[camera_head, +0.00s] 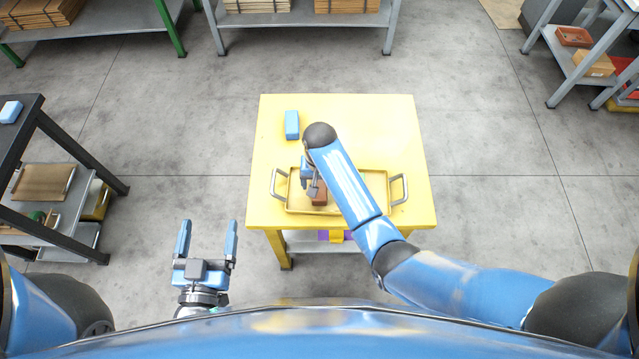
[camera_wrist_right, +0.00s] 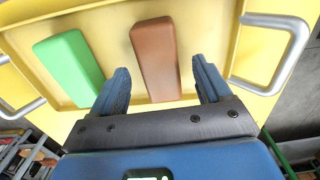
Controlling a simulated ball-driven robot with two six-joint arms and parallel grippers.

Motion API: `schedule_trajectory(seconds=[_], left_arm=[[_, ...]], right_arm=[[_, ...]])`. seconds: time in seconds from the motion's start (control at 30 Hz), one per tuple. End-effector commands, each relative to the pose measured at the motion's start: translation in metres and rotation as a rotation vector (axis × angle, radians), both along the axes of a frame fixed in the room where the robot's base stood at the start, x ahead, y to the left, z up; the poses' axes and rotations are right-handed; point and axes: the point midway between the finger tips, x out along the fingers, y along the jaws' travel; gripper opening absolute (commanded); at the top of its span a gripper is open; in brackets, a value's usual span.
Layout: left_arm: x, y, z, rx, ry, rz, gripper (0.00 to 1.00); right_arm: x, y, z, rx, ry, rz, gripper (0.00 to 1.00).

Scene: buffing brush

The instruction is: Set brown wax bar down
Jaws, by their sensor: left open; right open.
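The brown wax bar (camera_head: 320,198) lies in a yellow tray (camera_head: 300,209) with two metal handles on the yellow table. In the right wrist view the brown wax bar (camera_wrist_right: 156,55) lies on the tray floor, beside a green bar (camera_wrist_right: 70,66). My right gripper (camera_head: 312,182) is over the tray. Its fingers (camera_wrist_right: 160,82) are apart on either side of the bar's near end, and I cannot tell whether they touch it. The arm hides the tray's middle and the green bar in the head view. My left gripper (camera_head: 208,240) is open and empty, left of the table.
A blue block (camera_head: 292,125) stands on the yellow table (camera_head: 385,130) behind the tray. The table's back right is clear. A dark shelf unit (camera_head: 40,150) stands at the left; grey racks with boxes (camera_head: 594,63) stand at the back right. Open floor surrounds the table.

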Motion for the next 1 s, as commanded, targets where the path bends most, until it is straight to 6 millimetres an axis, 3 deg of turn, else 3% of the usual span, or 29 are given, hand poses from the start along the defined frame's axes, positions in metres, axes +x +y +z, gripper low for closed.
schedule_trajectory(seconds=[0.3,0.5,0.7,1.0], left_arm=[[0.000,0.000,0.003,0.000,0.000,0.000,0.88],[0.000,0.000,0.004,0.000,0.000,0.000,0.88],[0.000,0.000,0.004,0.000,0.000,0.000,0.88],[0.000,0.000,0.004,0.000,0.000,0.000,0.88]], right_arm=[[0.001,0.001,0.060,0.002,-0.004,0.000,0.78],[0.001,0.000,0.085,0.001,-0.002,0.000,0.78],[0.000,0.000,0.096,0.000,-0.001,0.000,0.78],[0.000,0.000,0.097,0.000,0.000,0.000,0.78]])
